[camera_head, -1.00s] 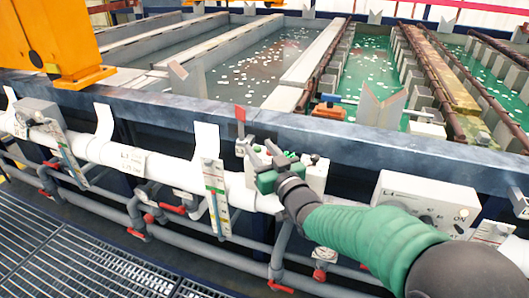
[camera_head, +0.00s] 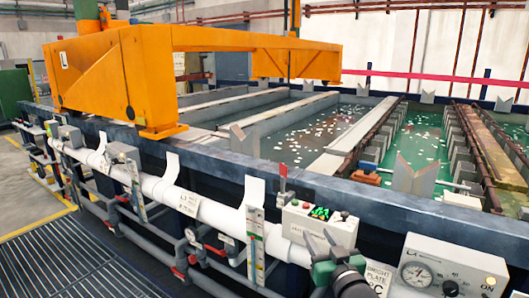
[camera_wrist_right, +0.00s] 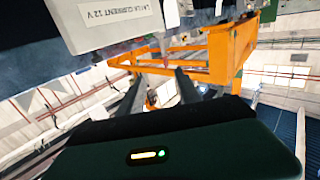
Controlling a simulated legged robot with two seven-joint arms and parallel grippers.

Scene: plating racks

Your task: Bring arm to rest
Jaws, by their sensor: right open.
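My right gripper (camera_head: 318,243) shows at the bottom of the head view, with its dark fingers spread and nothing between them. It is just in front of and below a white control box (camera_head: 322,222) with a lit green display and buttons on the tank's front rail. In the right wrist view, two dark fingers (camera_wrist_right: 158,88) stand apart with empty space between them. The white box's labelled face (camera_wrist_right: 110,22) is close by at the upper left there. My left gripper is not in view.
An orange gantry (camera_head: 200,45) spans the tanks at the left. A white pipe (camera_head: 165,190) and a blue-grey tank edge (camera_head: 235,165) run across the front. A gauge box (camera_head: 450,268) is at lower right. Floor grating (camera_head: 70,260) lies clear at lower left.

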